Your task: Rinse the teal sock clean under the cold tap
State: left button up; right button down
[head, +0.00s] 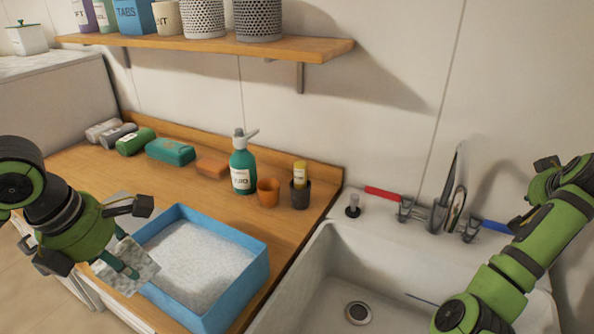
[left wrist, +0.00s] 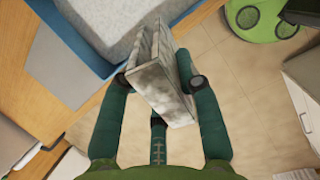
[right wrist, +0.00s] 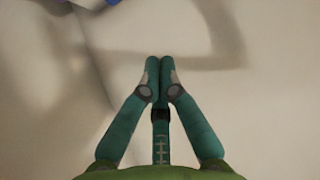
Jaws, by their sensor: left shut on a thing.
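My left gripper (head: 128,238) is shut on a folded, grey-white mottled piece (head: 142,270), held beside the left wall of the blue basin. In the left wrist view the piece (left wrist: 160,85) sits between both fingers, over the floor near the basin rim; no teal shows on it, and I cannot tell whether it is the sock. The tap (head: 440,208) stands behind the white sink, with a blue handle (head: 497,227) on the right and a red handle (head: 384,194) on the left. My right gripper (right wrist: 160,65) is shut and empty near the pale wall; a blue part shows at that view's top edge.
The blue basin (head: 258,272) holds white foamy contents on the wooden counter. The sink (head: 330,262) is right of it, its visible bowl empty.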

aim_at(496, 227)
pick_arm(q)
jog(key=shift+r, duration=0.15)
jog(key=shift+a+r, duration=0.1)
jog(key=shift+a, duration=0.15)
jog(key=shift+r+p, duration=0.65)
jog(key=shift+p, duration=0.3)
pick_arm(e)
jog(key=x, duration=0.9)
jog(key=shift+w+a+f, duration=0.1)
jog(key=shift+a, duration=0.05)
pick_arm(q)
jog(key=shift+r, duration=0.25)
pick_arm(e)
jog(key=shift+a+f, duration=0.1)
jog(key=shift+f, duration=0.15)
pick_arm(q)
jog(key=shift+a+r+p, duration=0.1)
jog(key=shift+r+p, duration=0.45)
jog(key=shift+p, duration=0.25)
jog(key=shift+s+r, duration=0.1)
jog(key=shift+r, duration=0.1)
pick_arm(e)
jog(key=s, duration=0.1)
jog(key=a+f, duration=0.1)
jog(key=s, duration=0.1)
jog(key=shift+s+a+f, duration=0.2)
jog(key=shift+s+a, duration=0.05)
jog(key=shift+s, duration=0.15)
jog(key=shift+f, duration=0.1)
